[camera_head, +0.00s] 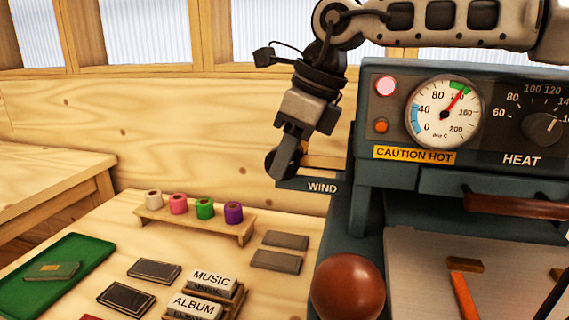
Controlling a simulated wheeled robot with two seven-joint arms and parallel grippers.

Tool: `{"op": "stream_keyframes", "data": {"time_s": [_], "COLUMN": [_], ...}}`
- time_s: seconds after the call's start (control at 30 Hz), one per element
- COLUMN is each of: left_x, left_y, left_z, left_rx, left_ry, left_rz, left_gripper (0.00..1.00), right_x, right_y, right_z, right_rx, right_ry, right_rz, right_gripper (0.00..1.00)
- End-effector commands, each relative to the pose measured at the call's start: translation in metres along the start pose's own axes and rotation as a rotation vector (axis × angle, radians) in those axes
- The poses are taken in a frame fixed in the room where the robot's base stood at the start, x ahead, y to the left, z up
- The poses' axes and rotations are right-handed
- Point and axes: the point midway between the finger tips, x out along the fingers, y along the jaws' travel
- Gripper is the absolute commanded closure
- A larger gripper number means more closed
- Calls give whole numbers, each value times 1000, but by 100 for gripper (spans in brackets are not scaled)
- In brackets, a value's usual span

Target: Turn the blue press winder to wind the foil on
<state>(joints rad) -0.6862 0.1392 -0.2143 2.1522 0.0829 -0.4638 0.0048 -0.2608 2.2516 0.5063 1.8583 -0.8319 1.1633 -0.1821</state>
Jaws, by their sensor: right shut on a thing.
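The blue press (365,190) stands at the right. Its WIND label (322,187) is on a small plate jutting from its left side. My right gripper (285,163) comes down from above, its arm reaching in from the upper right. It is shut at the winder just above the left end of that plate. The fingers hide most of the winder, so its turn angle cannot be told. Several foil rolls, white, pink (178,204), green and purple, stand on a small wooden rack (190,223), apart from the gripper. My left gripper is out of view.
The press has a gauge (444,112) with its needle in the green band, a HEAT dial (543,127) and a brown ball knob (347,288). MUSIC and ALBUM type blocks (208,281), dark plates and a green mat (85,257) lie on the table.

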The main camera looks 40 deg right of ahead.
Motion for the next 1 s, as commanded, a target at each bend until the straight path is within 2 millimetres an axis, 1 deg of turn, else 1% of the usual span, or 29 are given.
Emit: {"op": "stream_keyframes", "data": {"time_s": [0.07,0.1,0.17,0.2,0.47,0.57,0.67,0.73,1.0], "left_x": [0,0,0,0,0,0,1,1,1], "left_y": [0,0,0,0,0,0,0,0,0], "left_z": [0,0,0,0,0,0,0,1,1], "left_rx": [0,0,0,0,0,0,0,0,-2], "left_ry": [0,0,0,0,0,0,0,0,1], "left_rz": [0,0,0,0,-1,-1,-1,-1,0], "left_gripper": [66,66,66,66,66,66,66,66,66], "right_x": [-1,-1,-1,-1,-1,-6,-19,-33,-85], "right_y": [0,0,0,0,0,0,-1,-1,43], "right_z": [1,1,1,1,1,3,8,14,20], "right_rx": [0,0,0,0,0,-1,-1,0,-4], "right_ry": [-2,-2,-2,-1,1,0,-3,-4,-4], "right_rz": [-2,-2,-2,-2,-1,-3,-5,-6,-6], "right_gripper": [100,75,59,56,56,56,56,56,56]}}
